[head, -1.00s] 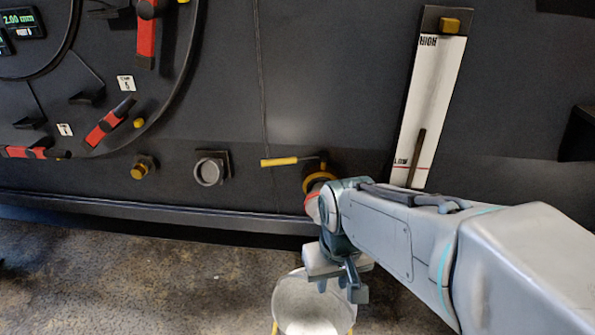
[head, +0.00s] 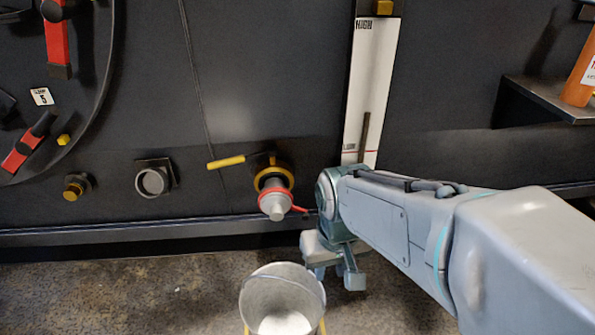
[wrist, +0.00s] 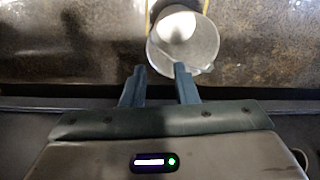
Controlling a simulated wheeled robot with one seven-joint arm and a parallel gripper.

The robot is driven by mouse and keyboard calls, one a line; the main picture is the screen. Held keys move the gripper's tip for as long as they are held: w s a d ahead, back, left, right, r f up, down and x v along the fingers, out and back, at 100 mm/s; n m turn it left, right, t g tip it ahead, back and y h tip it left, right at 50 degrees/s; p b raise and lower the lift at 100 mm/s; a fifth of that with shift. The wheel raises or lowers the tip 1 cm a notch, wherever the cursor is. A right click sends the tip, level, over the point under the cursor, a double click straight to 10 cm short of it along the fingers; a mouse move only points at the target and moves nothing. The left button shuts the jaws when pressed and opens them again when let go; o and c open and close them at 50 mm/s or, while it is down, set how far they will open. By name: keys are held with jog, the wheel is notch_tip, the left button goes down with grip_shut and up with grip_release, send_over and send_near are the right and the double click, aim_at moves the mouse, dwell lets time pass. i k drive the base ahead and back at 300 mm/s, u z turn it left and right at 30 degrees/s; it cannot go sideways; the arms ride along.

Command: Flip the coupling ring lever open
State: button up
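A grey coupling nozzle (head: 275,205) with a red ring around it sticks out low on the dark panel in the head view. The red ring lever (head: 300,209) points to the right from the ring, toward my wrist. A yellow collar and a yellow valve handle (head: 226,162) sit behind and to the left of it. My gripper (head: 336,280) is right of the coupling and lower, pointing down, apart from the lever. In the wrist view my gripper (wrist: 158,75) has its two fingers spread with nothing between them. The coupling does not show clearly in the wrist view.
A metal bucket (head: 265,285) stands on the floor below the coupling, left of my gripper; it also shows in the wrist view (wrist: 205,50). A round grey port (head: 152,181) and a yellow knob (head: 76,187) are further left. A shelf (head: 545,98) juts out at right.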

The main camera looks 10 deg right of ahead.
aim_at(305, 217)
jog(key=u, duration=1.2)
jog(key=k, duration=0.8)
jog(key=z, duration=0.85)
jog(key=i, duration=0.5)
jog(key=u, duration=0.05)
